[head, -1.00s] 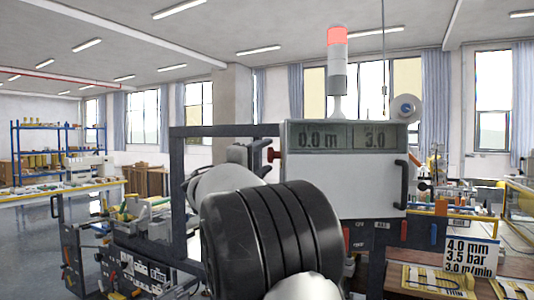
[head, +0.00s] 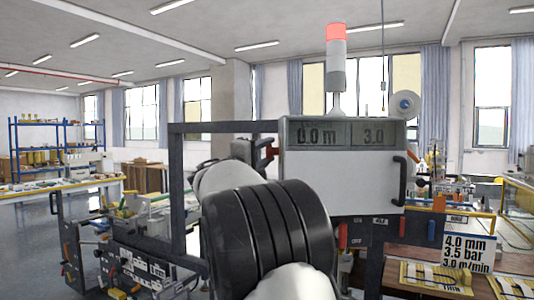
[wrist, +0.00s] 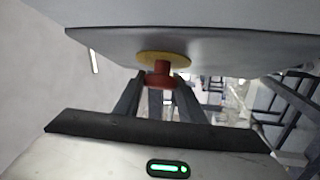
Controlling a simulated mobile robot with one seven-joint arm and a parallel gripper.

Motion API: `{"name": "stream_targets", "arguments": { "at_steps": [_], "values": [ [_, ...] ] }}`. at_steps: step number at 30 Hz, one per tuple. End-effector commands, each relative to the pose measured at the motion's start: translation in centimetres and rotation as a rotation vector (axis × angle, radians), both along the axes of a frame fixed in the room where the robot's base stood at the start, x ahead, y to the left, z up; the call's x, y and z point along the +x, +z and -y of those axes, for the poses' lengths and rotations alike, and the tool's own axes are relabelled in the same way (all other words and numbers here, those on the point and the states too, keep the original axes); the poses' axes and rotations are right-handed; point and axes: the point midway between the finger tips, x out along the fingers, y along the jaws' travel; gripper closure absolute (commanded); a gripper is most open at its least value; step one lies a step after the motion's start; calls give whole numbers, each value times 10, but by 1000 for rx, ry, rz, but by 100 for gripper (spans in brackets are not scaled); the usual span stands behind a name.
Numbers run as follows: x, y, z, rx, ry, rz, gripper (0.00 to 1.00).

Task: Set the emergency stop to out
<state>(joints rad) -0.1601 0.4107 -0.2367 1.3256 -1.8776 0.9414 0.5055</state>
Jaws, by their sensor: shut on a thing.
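The emergency stop is a red knob (wrist: 159,71) on a yellow collar (wrist: 165,58), set on the side of the light-grey cabinet. I cannot tell whether the knob is in or out.
The cabinet (head: 340,185) carries a display reading 0.0 m and 3.0, with a lit red signal lamp (head: 336,33) above. A dark frame (head: 177,190) stands left of my gripper. A sign (head: 468,254) and a wooden bench are at the lower right.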

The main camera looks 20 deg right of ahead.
Motion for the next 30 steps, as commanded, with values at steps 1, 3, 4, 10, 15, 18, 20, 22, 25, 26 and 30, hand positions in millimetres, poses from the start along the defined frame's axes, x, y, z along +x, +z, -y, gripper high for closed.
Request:
{"name": "stream_targets", "arguments": {
  "at_steps": [1, 3, 4, 10, 15, 18, 20, 22, 25, 26, 30],
  "values": [
    [2, -4, -5, 0, 3, 3, 100],
    [4, -3, -10, 0, 4, 4, 100],
    [4, -2, -11, -1, 3, 3, 100],
    [5, 0, -12, 0, 5, 0, 100],
    [5, 0, -12, 0, 5, 0, 45],
    [5, 0, -11, 0, 4, 0, 45],
    [4, 0, -11, 0, 3, 0, 45],
    [4, 0, -11, 0, 3, 0, 45],
    [3, -1, -13, 0, 3, 0, 45],
    [2, -1, -15, 0, 3, 0, 45],
    [-9, -6, -31, 0, 5, 1, 45]
  ]
}}
